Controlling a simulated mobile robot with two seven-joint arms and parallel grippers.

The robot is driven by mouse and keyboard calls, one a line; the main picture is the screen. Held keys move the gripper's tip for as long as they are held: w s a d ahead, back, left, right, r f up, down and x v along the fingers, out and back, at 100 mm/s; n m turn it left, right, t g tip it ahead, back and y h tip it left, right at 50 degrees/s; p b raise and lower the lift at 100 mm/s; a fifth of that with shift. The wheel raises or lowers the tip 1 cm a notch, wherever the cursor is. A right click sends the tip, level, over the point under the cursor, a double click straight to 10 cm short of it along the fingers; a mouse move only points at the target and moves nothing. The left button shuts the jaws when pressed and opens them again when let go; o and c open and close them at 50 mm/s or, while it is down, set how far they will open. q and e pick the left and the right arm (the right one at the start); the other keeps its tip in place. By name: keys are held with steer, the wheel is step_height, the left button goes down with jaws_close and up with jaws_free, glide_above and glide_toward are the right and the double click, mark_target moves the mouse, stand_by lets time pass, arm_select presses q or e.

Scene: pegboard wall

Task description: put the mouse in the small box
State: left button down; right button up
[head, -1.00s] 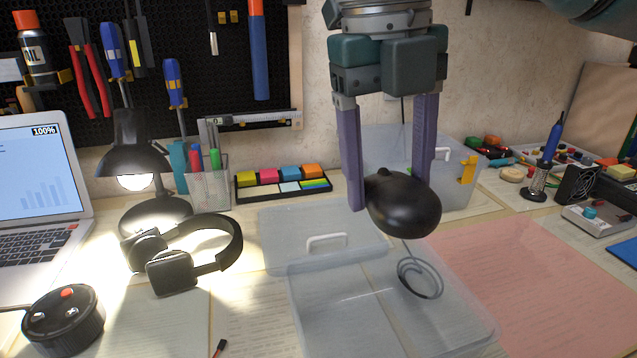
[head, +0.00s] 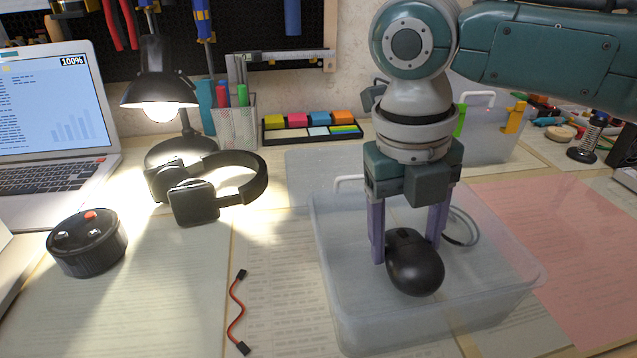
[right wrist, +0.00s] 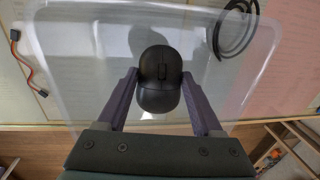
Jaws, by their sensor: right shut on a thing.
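The black mouse (head: 415,264) is held between the purple fingers of my right gripper (head: 408,238), which is shut on it. In the head view the mouse shows over the open, clear plastic small box (head: 362,322); how far it is above the box floor is hard to tell. In the right wrist view the mouse (right wrist: 159,80) sits between both fingertips (right wrist: 160,85), with the box's pale floor and rim (right wrist: 60,50) behind it. My left gripper is out of view.
A coiled grey cable (head: 462,228) lies at the box's back right. Black headphones (head: 205,190), a round black dial (head: 87,243) and a red wire (head: 237,315) lie to the left. Another clear bin (head: 490,135) stands behind. A pink sheet (head: 570,235) lies to the right.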

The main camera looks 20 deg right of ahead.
mark_target(392, 245)
steer(key=shift+f, duration=1.3)
steer(key=shift+f+b, duration=0.15)
steer(key=shift+b, duration=0.15)
steer(key=o, duration=1.4)
steer(key=r+p, duration=0.1)
steer(key=r, duration=0.3)
steer(key=a+r+p, duration=0.1)
steer(key=r, duration=0.3)
steer(key=r+p, duration=0.1)
steer(key=r, duration=0.3)
steer(key=shift+w+a, duration=0.2)
steer(key=shift+a, duration=0.05)
steer(key=shift+r, duration=0.15)
steer(key=shift+s, duration=0.1)
